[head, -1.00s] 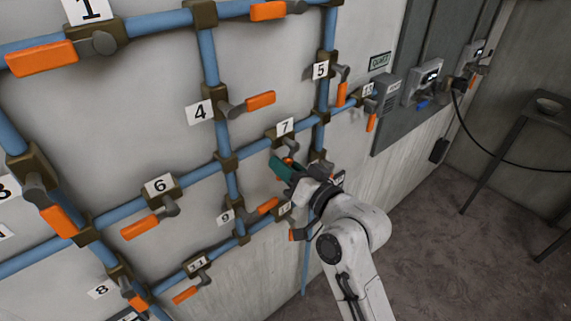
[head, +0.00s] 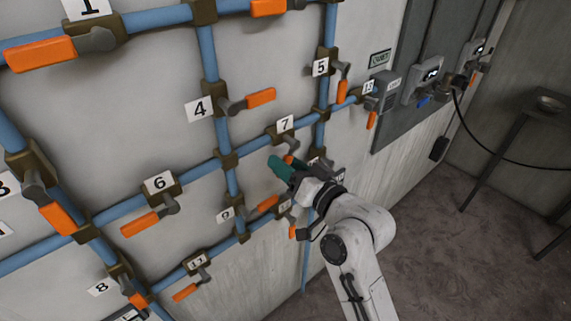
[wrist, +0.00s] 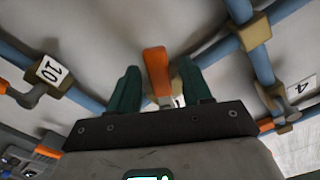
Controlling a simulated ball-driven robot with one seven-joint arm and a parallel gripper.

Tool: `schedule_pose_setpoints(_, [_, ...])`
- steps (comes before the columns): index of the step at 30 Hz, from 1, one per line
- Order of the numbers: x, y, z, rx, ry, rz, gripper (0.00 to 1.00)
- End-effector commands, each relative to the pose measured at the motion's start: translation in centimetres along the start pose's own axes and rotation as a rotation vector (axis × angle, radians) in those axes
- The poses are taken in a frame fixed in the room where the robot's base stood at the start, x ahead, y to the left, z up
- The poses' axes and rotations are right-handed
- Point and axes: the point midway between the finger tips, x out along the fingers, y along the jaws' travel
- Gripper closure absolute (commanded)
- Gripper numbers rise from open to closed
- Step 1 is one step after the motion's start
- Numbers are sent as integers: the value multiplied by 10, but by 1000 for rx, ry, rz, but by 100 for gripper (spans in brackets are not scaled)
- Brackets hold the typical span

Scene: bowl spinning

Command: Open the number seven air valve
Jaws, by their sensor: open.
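The number seven valve's label (head: 285,124) is on the blue pipe in the middle of the head view. Its grey lever (head: 289,143) hangs below, and its orange handle is mostly hidden by my gripper (head: 281,168) there. In the wrist view, an orange handle (wrist: 156,66) shows between the two green fingers of my gripper (wrist: 158,84). The fingers are apart, one on each side, with gaps to the handle visible. A label behind the handle is mostly covered, so its number cannot be read.
Valve six (head: 160,190) is to the left, valve four (head: 222,105) above, and valve nine (head: 250,212) below left. Valve ten's label (wrist: 49,70) shows in the wrist view. Blue pipes cross the wall close around my gripper. Open floor (head: 430,260) lies to the right.

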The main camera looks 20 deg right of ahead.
Motion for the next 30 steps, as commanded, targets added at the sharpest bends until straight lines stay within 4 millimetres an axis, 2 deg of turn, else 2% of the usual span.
schedule_pose_setpoints(9, [-60,2,3,2,1,2,51])
schedule_pose_setpoints(15, [-89,2,2,1,0,2,51])
schedule_pose_setpoints(21, [-99,1,2,1,-1,1,51])
schedule_pose_setpoints(28, [-100,0,1,1,-1,1,51])
schedule_pose_setpoints(30, [-100,0,1,2,-2,0,57])
